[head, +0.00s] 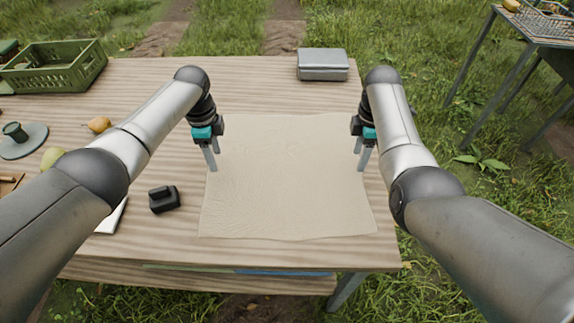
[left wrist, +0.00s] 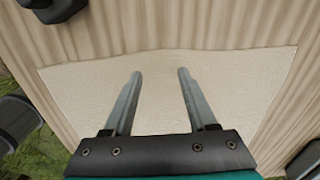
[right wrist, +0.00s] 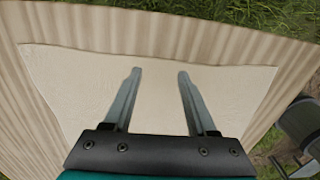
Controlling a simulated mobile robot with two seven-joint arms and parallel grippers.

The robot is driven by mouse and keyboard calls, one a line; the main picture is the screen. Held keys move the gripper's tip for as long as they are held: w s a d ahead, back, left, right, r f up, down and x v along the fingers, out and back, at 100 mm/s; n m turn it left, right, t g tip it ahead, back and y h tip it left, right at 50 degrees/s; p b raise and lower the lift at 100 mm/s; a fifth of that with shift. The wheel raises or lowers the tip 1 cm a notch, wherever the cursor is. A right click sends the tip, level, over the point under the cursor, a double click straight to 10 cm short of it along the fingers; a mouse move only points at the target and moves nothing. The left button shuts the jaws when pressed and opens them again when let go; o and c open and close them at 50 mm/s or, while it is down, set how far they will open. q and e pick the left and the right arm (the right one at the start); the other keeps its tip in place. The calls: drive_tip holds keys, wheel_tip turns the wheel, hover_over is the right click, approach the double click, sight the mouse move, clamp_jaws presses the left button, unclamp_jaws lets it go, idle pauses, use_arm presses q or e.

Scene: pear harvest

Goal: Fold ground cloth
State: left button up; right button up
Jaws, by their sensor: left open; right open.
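The ground cloth (head: 290,185) is a beige square lying spread flat on the wooden table. Its near edge lies close to the table's front edge. My left gripper (head: 212,170) is open and empty over the cloth's left edge. My right gripper (head: 362,170) is open and empty over the cloth's right edge. The cloth lies below the open fingers in the left wrist view (left wrist: 160,95) and in the right wrist view (right wrist: 155,100). Whether any fingertip touches the cloth I cannot tell.
A green crate (head: 55,70) stands at the back left. A metal side table (head: 545,40) stands at the far right.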

use_arm(q)
drive_tip(key=shift+f, duration=0.95)
use_arm(e)
drive_tip(key=shift+f, duration=0.95)
use_arm(q)
drive_tip(key=shift+f, duration=0.15)
use_arm(e)
drive_tip(key=shift+f, duration=0.15)
use_arm(q)
drive_tip(key=c, duration=0.9)
use_arm(e)
drive_tip(key=c, duration=0.9)
use_arm(q)
clamp_jaws()
use_arm(e)
drive_tip(key=shift+f, duration=0.1)
clamp_jaws()
